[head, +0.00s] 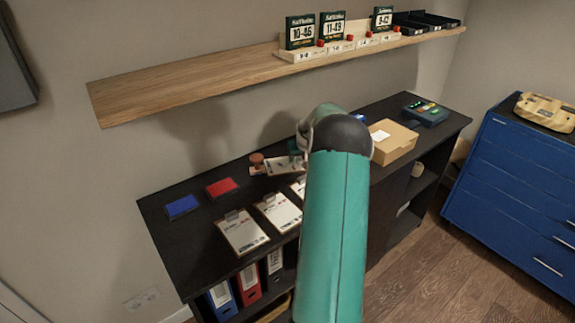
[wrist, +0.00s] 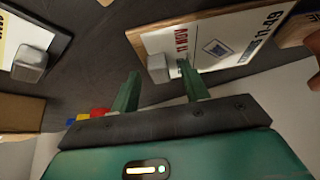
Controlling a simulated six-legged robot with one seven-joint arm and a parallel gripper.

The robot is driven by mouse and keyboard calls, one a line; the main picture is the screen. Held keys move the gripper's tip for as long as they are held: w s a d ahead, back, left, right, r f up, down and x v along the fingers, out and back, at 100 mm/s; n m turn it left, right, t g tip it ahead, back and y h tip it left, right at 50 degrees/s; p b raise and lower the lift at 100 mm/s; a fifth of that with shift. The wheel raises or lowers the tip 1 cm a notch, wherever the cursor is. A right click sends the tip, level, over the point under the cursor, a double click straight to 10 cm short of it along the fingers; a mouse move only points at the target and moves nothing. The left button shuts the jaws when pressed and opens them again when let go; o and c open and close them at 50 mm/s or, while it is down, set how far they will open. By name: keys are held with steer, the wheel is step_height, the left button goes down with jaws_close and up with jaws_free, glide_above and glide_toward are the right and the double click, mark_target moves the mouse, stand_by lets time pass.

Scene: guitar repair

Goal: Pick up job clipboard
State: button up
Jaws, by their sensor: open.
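Clipboards with white sheets and metal clips lie on the black cabinet top in the head view: one at the front left (head: 243,232), one beside it (head: 278,212), and a third (head: 299,187) partly hidden by my arm. In the wrist view, a wood-edged clipboard (wrist: 215,40) with a printed sheet lies ahead of my gripper (wrist: 159,70). Its grey clip (wrist: 158,68) appears between my two green fingertips, which are open and empty. Whether they touch it I cannot tell. Another clipboard (wrist: 32,38) is at the upper left.
A blue pad (head: 181,207) and a red pad (head: 222,187) lie behind the clipboards. A cardboard box (head: 393,141) and a dark device (head: 426,113) stand to the right. A blue drawer unit (head: 520,180) stands at far right.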

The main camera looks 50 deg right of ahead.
jaws_close()
steer(key=shift+r, duration=0.1)
steer(key=shift+r, duration=0.4)
step_height(320, 180, up, 2)
steer(key=shift+r, duration=0.15)
steer(key=s+a+r, duration=0.6)
steer(key=s+r, duration=0.3)
steer(key=s, duration=0.3)
steer(key=shift+s+r, duration=0.4)
